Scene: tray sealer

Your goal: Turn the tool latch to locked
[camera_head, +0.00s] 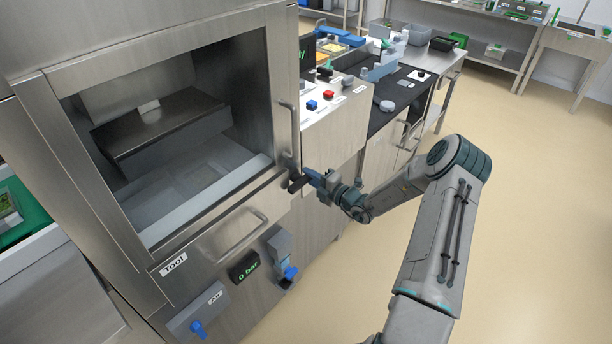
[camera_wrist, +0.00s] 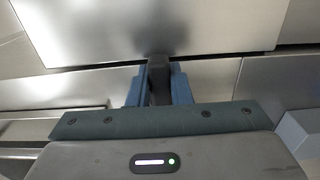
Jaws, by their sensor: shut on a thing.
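The tool latch (camera_head: 296,184) is a small dark lever at the lower right corner of the sealer front, near the right end of the drawer marked TOOL (camera_head: 173,264). My gripper (camera_head: 312,178) reaches it from the right, with blue fingers. In the wrist view the latch (camera_wrist: 158,82) is a dark upright bar between the two blue fingers of my gripper (camera_wrist: 158,88), which are shut on it. The fingers hide part of the latch, and I cannot tell whether it stands at locked.
The drawer handle (camera_head: 243,232) lies left of the latch, and a vertical door handle (camera_head: 292,128) is above it. Below are a 0 bar display (camera_head: 244,267), a blue-tipped lever (camera_head: 290,273) and a blue air knob (camera_head: 198,328). The floor (camera_head: 540,210) at right is clear.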

